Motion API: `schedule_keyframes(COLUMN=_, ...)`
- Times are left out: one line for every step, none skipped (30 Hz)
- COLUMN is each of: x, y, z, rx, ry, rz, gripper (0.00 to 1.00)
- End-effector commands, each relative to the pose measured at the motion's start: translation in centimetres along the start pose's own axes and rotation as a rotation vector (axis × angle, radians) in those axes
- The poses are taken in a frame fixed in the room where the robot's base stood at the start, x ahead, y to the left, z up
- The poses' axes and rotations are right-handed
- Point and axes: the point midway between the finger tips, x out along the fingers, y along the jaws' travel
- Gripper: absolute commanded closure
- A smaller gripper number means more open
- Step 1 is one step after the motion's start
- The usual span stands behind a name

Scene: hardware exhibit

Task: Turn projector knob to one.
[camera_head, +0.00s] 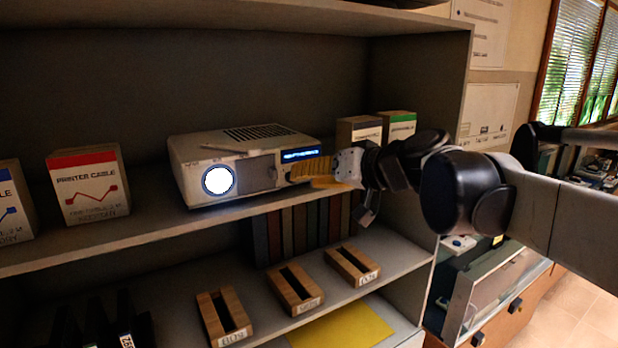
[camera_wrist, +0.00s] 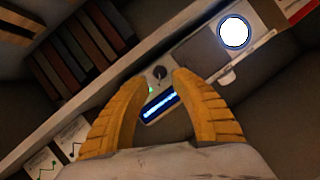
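The white projector (camera_head: 185,155) stands on the upper shelf with its round lens glowing white. It also shows in the wrist view (camera_wrist: 206,58), tilted, with a lit blue display strip (camera_wrist: 160,105) on its front. A small dark round knob (camera_wrist: 159,72) sits beside the display, near a tiny green light. The knob's setting cannot be read.
A red-topped printer cable box (camera_head: 88,185) stands left of the projector, and two boxes (camera_head: 358,131) stand behind my gripper at right. The shelf below holds dark books (camera_head: 300,228) and wooden slotted blocks (camera_head: 295,289). The shelf's side wall is close to my arm.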

Motion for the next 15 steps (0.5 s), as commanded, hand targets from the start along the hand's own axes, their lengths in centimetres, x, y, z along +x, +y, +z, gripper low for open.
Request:
schedule_keyframes(x=1.0, y=-0.1, z=0.0, rx=0.0, ry=-0.001, rz=-0.002, gripper=0.71)
schedule_keyframes(x=1.5, y=-0.1, z=0.0, rx=0.0, ry=-0.001, rz=-0.003, gripper=0.71)
schedule_keyframes(x=2.0, y=-0.1, z=0.0, rx=0.0, ry=-0.001, rz=-0.002, gripper=0.71)
schedule_keyframes(x=2.4, y=-0.1, z=-0.1, rx=0.0, ry=0.0, rz=-0.001, gripper=0.71)
schedule_keyframes(x=2.7, y=-0.1, z=0.0, rx=0.0, ry=0.0, rz=-0.001, gripper=0.71)
schedule_keyframes(x=3.1, y=-0.1, z=0.0, rx=0.0, ry=0.0, rz=-0.001, gripper=0.71)
schedule_keyframes(x=3.3, y=0.0, z=0.0, rx=0.0, ry=-0.001, rz=-0.001, gripper=0.71)
schedule_keyframes(x=3.5, y=0.0, z=0.0, rx=0.0, ry=-0.001, rz=-0.001, gripper=0.71)
schedule_keyframes(x=3.6, y=0.0, z=0.1, rx=0.001, ry=-0.001, rz=0.0, gripper=0.71)
schedule_keyframes(x=3.7, y=0.0, z=0.1, rx=0.001, ry=-0.001, rz=0.0, gripper=0.71)
schedule_keyframes(x=3.8, y=0.0, z=0.1, rx=0.001, ry=-0.001, rz=0.0, gripper=0.71)
schedule_keyframes(x=3.8, y=0.0, z=0.1, rx=0.001, ry=-0.001, rz=0.0, gripper=0.71)
schedule_keyframes(x=3.8, y=0.0, z=0.1, rx=0.001, ry=-0.001, rz=0.0, gripper=0.71)
schedule_keyframes(x=3.8, y=0.0, z=0.1, rx=0.001, ry=-0.001, rz=0.0, gripper=0.71)
schedule_keyframes(x=3.8, y=0.0, z=0.1, rx=0.001, ry=0.0, rz=0.0, gripper=0.71)
